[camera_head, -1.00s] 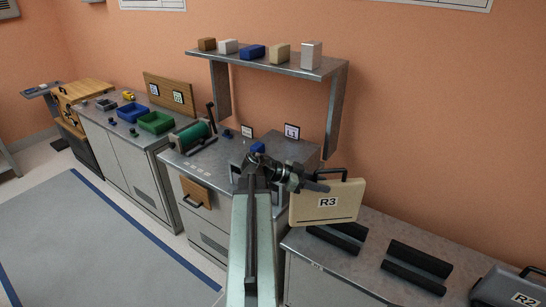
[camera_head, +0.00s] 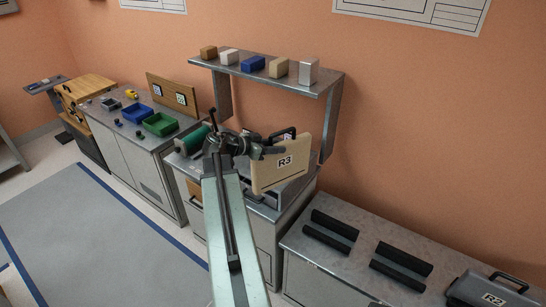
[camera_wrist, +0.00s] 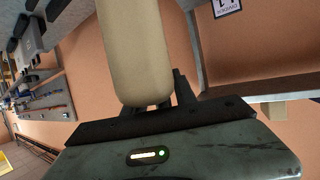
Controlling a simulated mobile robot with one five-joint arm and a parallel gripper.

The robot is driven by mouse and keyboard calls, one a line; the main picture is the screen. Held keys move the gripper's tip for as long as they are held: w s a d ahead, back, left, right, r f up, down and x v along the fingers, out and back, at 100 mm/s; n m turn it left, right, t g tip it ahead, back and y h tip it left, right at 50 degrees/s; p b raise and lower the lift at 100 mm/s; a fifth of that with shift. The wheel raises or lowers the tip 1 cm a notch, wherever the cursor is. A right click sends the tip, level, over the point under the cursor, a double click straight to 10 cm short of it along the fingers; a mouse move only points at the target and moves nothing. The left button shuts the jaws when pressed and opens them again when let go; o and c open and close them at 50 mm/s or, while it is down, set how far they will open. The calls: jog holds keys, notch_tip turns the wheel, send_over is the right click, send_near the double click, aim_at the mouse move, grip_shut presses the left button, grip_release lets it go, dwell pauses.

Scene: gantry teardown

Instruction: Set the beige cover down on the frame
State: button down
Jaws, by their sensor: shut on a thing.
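The beige cover (camera_head: 270,177), marked R3 with a black handle on top, is held upright in my gripper (camera_head: 262,149). It hangs over the right part of the middle bench, in front of the shelf. In the wrist view the beige cover (camera_wrist: 135,45) shows edge-on, between the dark fingers of my gripper (camera_wrist: 160,104). The frame cannot be told for certain; grey metal parts (camera_head: 262,197) show low behind the cover, and the cover and arm hide much of that bench top. I cannot tell whether the cover touches anything below.
A shelf (camera_head: 275,72) with several blocks stands over the middle bench. On the right bench (camera_head: 350,240) lie black rails (camera_head: 330,232) and a grey cover (camera_head: 490,292) marked R2. A green roller (camera_head: 194,140) is left of my arm. Blue (camera_head: 137,112) and green bins (camera_head: 160,124) stand farther left.

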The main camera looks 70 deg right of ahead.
jog(key=shift+w+r, duration=0.3)
jog(key=shift+r, duration=0.05)
jog(key=w+d, duration=0.2)
jog(key=d, duration=0.5)
jog(key=w+d+f+b, duration=0.1)
jog(key=w+d, duration=0.2)
jog(key=d, duration=0.4)
jog(key=shift+w+f, duration=0.3)
jog(key=shift+w, duration=0.05)
jog(key=shift+d, duration=0.2)
jog(key=shift+w+d+f+b, duration=0.1)
jog(key=shift+d+f+b, duration=0.05)
jog(key=shift+f+b, duration=0.95)
jog(key=shift+w+d+f+b, duration=0.1)
jog(key=shift+f+b, duration=0.8)
jog(key=shift+b, duration=0.25)
jog(key=c, duration=1)
grip_release()
jog(key=shift+r, duration=0.1)
